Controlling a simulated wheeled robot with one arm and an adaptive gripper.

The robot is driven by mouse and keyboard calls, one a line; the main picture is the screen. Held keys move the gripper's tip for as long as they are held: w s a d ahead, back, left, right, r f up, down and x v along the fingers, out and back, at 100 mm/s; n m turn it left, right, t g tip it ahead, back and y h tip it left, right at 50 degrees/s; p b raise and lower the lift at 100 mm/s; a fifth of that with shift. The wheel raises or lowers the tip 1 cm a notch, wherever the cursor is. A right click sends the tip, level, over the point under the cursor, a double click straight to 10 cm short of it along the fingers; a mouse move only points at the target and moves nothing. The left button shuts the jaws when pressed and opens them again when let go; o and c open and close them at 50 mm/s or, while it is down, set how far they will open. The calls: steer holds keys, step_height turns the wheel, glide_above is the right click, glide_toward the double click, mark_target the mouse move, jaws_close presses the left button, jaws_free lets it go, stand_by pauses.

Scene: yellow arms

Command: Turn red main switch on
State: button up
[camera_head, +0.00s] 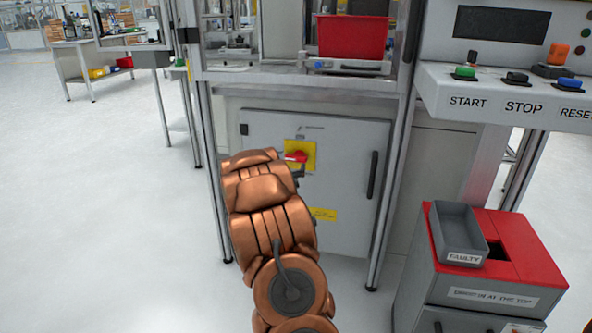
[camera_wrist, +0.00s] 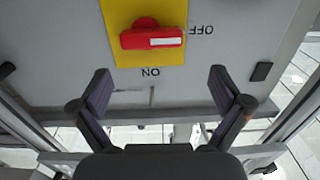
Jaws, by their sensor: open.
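The red main switch (camera_head: 296,156) sits on a yellow plate (camera_head: 309,147) on the grey cabinet door, partly hidden by my arm in the head view. In the wrist view the red switch handle (camera_wrist: 140,39) lies horizontal, its white stripe pointing right toward the OFF label (camera_wrist: 201,30). The ON label (camera_wrist: 150,72) is below the handle; both labels appear upside down. My gripper (camera_wrist: 160,78) is open and empty. Its two fingers are spread wide below the handle in the wrist view, apart from it in the picture.
The cabinet (camera_head: 340,190) has a dark vertical handle (camera_head: 372,175) at right. A red bin (camera_head: 352,37) stands above. A START/STOP button panel (camera_head: 510,95) juts out at upper right, over a red-topped box (camera_head: 525,255) with a grey FAULTY tray. Floor at left is clear.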

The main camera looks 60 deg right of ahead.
mark_target(296, 159)
steer(key=shift+s+d+f, duration=0.15)
steer(key=shift+d, duration=0.3)
steer(key=shift+s+d+f, duration=0.15)
steer(key=shift+d, duration=0.3)
steer(key=b+x, duration=0.1)
steer(key=x, duration=0.4)
steer(key=shift+b, duration=0.35)
steer(key=shift+x, duration=0.95)
steer(key=shift+r, duration=0.1)
steer(key=c, duration=0.9)
